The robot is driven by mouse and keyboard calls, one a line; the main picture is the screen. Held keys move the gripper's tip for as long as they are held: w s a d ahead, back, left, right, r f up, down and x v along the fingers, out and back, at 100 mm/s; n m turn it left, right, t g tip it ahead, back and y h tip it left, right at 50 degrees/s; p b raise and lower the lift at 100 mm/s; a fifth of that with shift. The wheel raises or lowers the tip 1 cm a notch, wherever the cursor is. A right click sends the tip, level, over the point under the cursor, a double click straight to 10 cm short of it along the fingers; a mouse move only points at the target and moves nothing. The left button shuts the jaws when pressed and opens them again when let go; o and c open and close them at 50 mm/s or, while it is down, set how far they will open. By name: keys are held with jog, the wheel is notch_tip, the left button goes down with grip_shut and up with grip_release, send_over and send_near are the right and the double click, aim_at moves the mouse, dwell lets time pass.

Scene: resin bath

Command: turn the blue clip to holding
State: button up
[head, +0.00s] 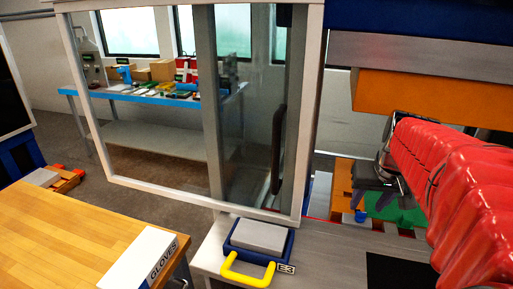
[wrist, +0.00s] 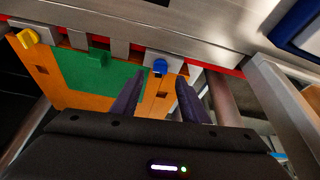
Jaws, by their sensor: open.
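The blue clip (wrist: 160,67) is a small blue knob on a light metal plate at the edge of an orange and green panel (wrist: 75,78). In the wrist view it shows between and just beyond the tips of my gripper (wrist: 161,76). The two dark fingers are apart with nothing between them. I cannot tell whether they touch the clip. In the head view a small blue piece (head: 361,216), likely this clip, shows below my gripper (head: 365,202). The clip's exact turn is hard to make out.
A green clip (wrist: 98,56) and a yellow clip (wrist: 29,37) sit left along the same edge. A metal rail (wrist: 270,90) stands close on the right. The head view shows a glazed frame (head: 210,110), a yellow-handled blue box (head: 262,240) and a gloves box (head: 140,258).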

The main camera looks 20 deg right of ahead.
aim_at(361, 212)
jog(key=shift+x, duration=2.45)
jog(key=shift+w, duration=0.1)
jog(key=shift+c, duration=0.3)
grip_shut()
jog(key=shift+a+m+h, duration=0.1)
jog(key=shift+m+h, duration=0.2)
jog(key=shift+m, duration=0.4)
jog(key=shift+o, duration=0.3)
grip_release()
jog(key=shift+r, duration=0.1)
